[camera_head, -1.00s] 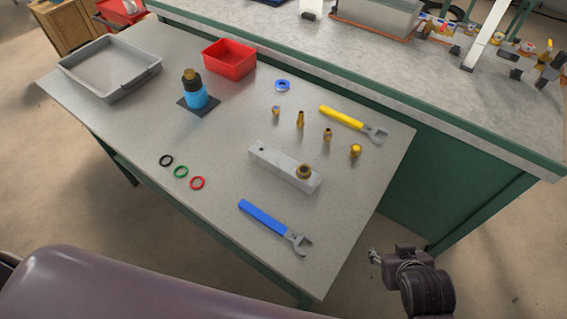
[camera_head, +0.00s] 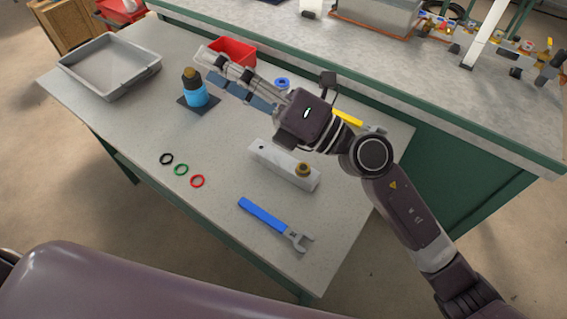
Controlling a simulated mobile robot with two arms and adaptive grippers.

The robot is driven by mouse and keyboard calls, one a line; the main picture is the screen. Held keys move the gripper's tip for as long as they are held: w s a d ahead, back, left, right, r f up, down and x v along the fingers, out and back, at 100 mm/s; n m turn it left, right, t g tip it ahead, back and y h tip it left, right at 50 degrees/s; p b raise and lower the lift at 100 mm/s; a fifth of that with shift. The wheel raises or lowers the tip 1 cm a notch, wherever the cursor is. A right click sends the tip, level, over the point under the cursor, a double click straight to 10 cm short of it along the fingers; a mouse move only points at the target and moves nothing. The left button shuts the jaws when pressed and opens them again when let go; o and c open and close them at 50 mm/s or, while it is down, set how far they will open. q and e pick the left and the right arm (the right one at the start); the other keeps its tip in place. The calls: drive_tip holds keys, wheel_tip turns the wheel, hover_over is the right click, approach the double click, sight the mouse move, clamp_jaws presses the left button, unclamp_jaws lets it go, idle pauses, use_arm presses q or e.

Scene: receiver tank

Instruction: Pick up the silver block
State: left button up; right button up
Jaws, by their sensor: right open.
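The silver block (camera_head: 270,160) is a long grey bar lying on the table, with a small dark hole near its left end. A brass fitting (camera_head: 303,170) sits on its right end. My right gripper (camera_head: 207,68) is open and empty. It reaches over the table above and behind the block, its fingers pointing left towards the blue bottle and the red bin. It looks apart from the block. My left gripper is not in view.
A blue wrench (camera_head: 265,218) lies in front of the block. Black, green and red rings (camera_head: 181,170) lie to its left. A blue bottle (camera_head: 197,95), a red bin (camera_head: 236,50) and a grey tray (camera_head: 105,70) stand farther back. My right arm hides several brass fittings and part of a yellow wrench (camera_head: 347,118).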

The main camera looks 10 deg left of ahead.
drive_tip(key=s+a+f+n+g+h, duration=0.3)
drive_tip(key=f+n+g, duration=0.1)
drive_tip(key=f+n, duration=0.15)
drive_tip(key=n+t+h, duration=0.2)
drive_tip(key=n+h, duration=0.3)
drive_tip(key=h, duration=0.9)
hover_over(284, 160)
drive_tip(key=s+d, duration=0.1)
drive_tip(key=d, duration=0.2)
drive_tip(key=shift+m, duration=0.25)
drive_tip(key=f, duration=2)
drive_tip(key=shift+s+a, duration=0.15)
drive_tip(key=shift+a, duration=0.1)
drive_tip(key=p+x, duration=0.2)
drive_tip(key=x, duration=0.4)
drive_tip(key=shift+f+p, duration=0.2)
drive_tip(key=shift+p, duration=0.1)
drive_tip(key=shift+a+f, duration=0.2)
drive_tip(key=shift+f, duration=0.25)
drive_tip(key=shift+c, duration=0.2)
clamp_jaws()
drive_tip(key=shift+w+r, duration=0.15)
drive_tip(key=shift+w, duration=0.15)
